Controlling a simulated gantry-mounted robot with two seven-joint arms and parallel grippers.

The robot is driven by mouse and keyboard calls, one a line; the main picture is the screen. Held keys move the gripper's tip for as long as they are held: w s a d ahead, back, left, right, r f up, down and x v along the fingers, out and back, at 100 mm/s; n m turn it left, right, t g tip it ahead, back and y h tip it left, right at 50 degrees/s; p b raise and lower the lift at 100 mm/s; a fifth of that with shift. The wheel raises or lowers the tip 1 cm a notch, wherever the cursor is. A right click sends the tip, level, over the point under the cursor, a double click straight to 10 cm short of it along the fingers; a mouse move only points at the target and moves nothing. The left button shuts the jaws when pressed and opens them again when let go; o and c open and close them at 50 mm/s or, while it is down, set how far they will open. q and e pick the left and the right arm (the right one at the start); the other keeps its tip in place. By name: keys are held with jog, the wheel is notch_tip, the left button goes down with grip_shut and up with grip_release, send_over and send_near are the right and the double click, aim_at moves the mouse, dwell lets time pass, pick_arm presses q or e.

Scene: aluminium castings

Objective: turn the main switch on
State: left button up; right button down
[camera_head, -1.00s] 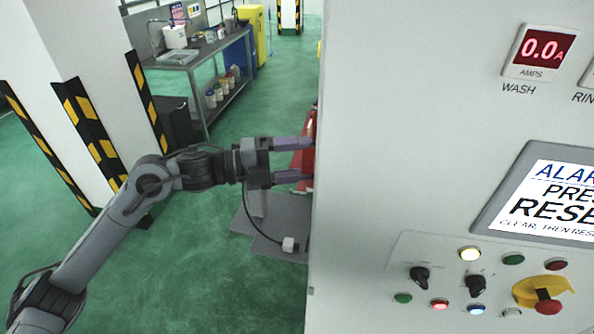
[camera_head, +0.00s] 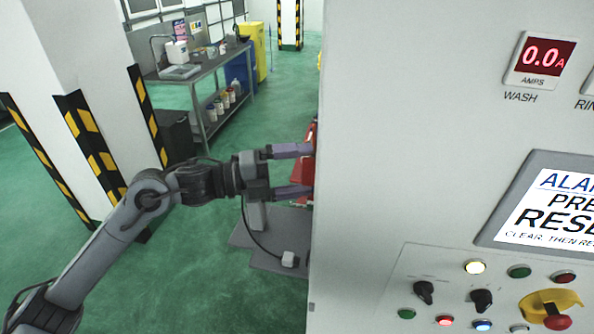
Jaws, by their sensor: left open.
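My left gripper (camera_head: 307,171) reaches in from the left, its two fingers apart, beside the left edge of the large pale cabinet (camera_head: 400,150). A red part (camera_head: 306,180) shows between and behind the fingertips at that edge. It is mostly hidden, so I cannot tell whether it is the main switch or whether the fingers touch it. No label marks any of these legibly as the main switch. My right gripper is not in view.
The cabinet front has an alarm screen (camera_head: 548,205) and a red amps display (camera_head: 547,55). A striped pillar (camera_head: 65,60) stands left of my arm. A grey workbench (camera_head: 203,68) is further back. Open green floor (camera_head: 180,285) lies below the arm.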

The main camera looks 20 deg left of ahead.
pick_arm(q)
jog(key=b+v, duration=0.2)
jog(key=v, duration=0.8)
jog(key=shift+s+a, duration=0.15)
jog(key=shift+a, duration=0.2)
jog(key=shift+f, duration=0.1)
